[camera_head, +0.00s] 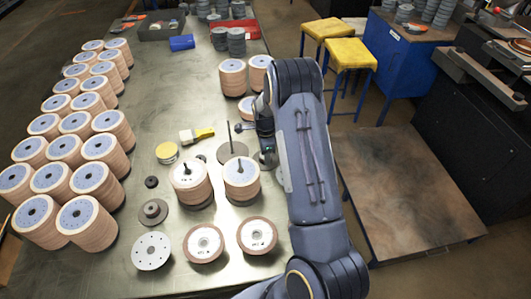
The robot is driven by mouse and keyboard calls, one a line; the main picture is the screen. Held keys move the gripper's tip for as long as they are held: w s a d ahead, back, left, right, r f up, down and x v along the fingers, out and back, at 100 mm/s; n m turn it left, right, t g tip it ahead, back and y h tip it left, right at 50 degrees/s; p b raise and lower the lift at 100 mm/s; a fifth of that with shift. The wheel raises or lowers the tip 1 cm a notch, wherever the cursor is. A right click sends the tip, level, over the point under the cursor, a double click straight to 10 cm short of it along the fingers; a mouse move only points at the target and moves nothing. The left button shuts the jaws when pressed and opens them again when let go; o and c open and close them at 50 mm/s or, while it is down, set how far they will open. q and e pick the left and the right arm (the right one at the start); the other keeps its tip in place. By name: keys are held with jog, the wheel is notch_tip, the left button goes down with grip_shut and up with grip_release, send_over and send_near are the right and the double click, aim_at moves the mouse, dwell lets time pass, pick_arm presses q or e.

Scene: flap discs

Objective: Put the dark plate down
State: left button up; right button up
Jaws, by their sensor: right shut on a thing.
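My right gripper (267,158) reaches down over the metal table from the right, with its fingers mostly hidden by my own arm. It is shut on a dark, flat round plate (257,161), which shows partly around the fingertips. I cannot tell whether the plate touches the table. Two stacks of tan flap discs on rods (189,185) (241,180) stand just in front. My left gripper is not in view.
Many disc stacks (85,222) fill the table's left side. The table's middle strip (160,80) is clear. Yellow stools (350,54) stand right.

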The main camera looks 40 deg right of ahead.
jog(key=shift+f, duration=0.2)
jog(key=o, duration=1.3)
jog(key=shift+r, duration=0.15)
